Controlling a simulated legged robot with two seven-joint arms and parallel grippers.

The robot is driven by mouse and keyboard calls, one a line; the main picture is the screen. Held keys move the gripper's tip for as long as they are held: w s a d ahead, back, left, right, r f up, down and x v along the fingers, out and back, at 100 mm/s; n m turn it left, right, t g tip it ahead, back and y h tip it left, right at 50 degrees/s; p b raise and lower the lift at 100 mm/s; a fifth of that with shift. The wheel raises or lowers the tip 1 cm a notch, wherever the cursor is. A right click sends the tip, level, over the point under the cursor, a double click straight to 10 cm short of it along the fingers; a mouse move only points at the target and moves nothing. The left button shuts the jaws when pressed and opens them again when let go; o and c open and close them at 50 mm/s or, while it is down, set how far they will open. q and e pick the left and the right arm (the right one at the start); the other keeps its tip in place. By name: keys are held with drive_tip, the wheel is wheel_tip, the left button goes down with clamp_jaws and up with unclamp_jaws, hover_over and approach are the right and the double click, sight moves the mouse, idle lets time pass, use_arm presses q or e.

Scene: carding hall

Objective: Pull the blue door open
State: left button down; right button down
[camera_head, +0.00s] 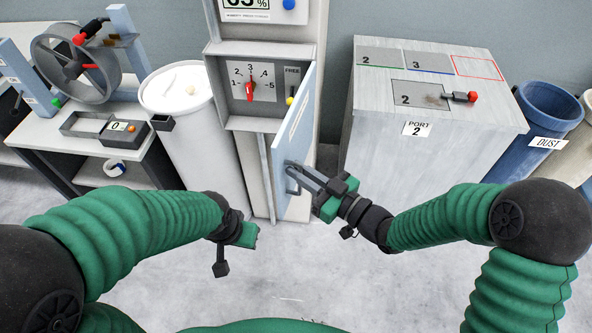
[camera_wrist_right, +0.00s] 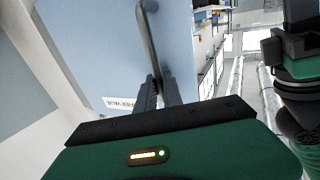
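The light blue door (camera_head: 296,125) of the grey wall cabinet stands swung out toward me, uncovering the recess with a numbered dial (camera_head: 251,84). A dark bar handle (camera_wrist_right: 149,35) is on the door's outer face. My right gripper (camera_head: 290,170) is at this handle; in the right wrist view its two fingers (camera_wrist_right: 158,84) lie on either side of the bar and appear shut on it. The blue door panel (camera_wrist_right: 95,45) fills the left middle of that view. My left gripper (camera_head: 248,236) is low, left of the door and apart from it; its fingers are not clear.
A white drum (camera_head: 190,130) and a bench with a wheel (camera_head: 77,66) stand to the left. A grey port cabinet (camera_head: 425,150) stands right of the door, with a blue dust bin (camera_head: 548,105) beyond it. The floor (camera_head: 300,270) in front is clear.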

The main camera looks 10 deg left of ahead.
drive_tip(key=d, duration=0.5)
drive_tip(key=shift+w, duration=0.4)
drive_tip(key=c, duration=1.8)
unclamp_jaws()
drive_tip(key=shift+d, duration=0.15)
drive_tip(key=v, duration=1.6)
drive_tip(key=shift+s+d, duration=0.15)
drive_tip(key=shift+d, duration=0.1)
